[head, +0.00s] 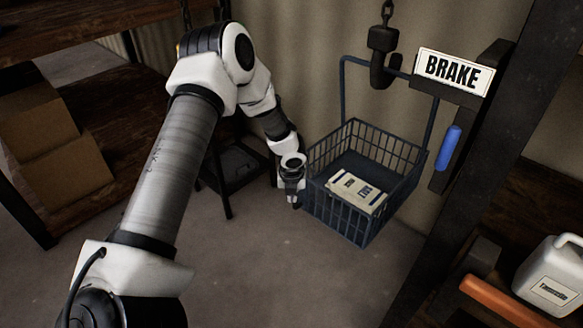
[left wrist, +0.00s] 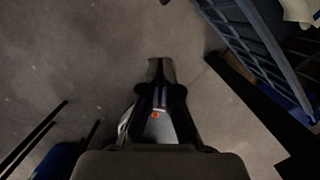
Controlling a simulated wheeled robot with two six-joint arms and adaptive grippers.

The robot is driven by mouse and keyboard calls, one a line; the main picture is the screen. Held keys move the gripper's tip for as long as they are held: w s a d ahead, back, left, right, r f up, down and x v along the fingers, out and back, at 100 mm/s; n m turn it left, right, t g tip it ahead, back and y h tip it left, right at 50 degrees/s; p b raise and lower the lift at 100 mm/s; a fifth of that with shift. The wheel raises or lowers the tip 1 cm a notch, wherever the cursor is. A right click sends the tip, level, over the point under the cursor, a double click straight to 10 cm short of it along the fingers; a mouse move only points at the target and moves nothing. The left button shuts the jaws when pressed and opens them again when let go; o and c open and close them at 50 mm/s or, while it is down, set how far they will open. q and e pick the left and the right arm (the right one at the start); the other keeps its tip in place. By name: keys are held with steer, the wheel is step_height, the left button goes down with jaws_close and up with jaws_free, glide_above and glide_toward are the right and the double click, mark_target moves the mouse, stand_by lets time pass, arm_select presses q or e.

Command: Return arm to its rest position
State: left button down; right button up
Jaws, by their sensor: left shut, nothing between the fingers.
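My left arm reaches in from the left in the head view, bent at the elbow. My left gripper (head: 294,199) points down just left of the hanging basket. It is shut and empty, and in the left wrist view its fingers (left wrist: 160,66) meet over bare floor. The blue wire basket (head: 345,225) hangs by its handle from a dark hook (head: 382,70). A pale packet with blue markings (head: 357,193) lies in the basket. The basket's side also shows in the left wrist view (left wrist: 262,40), right of the fingers. My right gripper is not in view.
A BRAKE sign (head: 454,72) and a blue handle (head: 448,148) are on the dark frame at right. A white jug (head: 550,272) and an orange bar (head: 508,300) are at lower right. Cardboard boxes (head: 50,150) sit on the left shelf. A dark low stand (head: 228,165) is behind my arm.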

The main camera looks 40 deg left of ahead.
arm_select(q)
steer(key=s+d+f+n, duration=0.3)
steer(key=s+d+n, duration=0.4)
steer(key=s+n, duration=0.2)
steer(key=s+d+f+n+g+h, duration=0.1)
steer(key=s+d+f+n, duration=0.2)
steer(key=s+d+n, duration=0.3)
steer(key=s+d+f+n+g, duration=0.1)
steer(key=s+d+f+n, duration=0.3)
steer(key=s+n, duration=0.9)
steer(key=s+d, duration=0.2)
steer(key=d, duration=0.1)
steer(key=shift+d+n+h, duration=0.35)
steer(key=shift+n+h, duration=0.05)
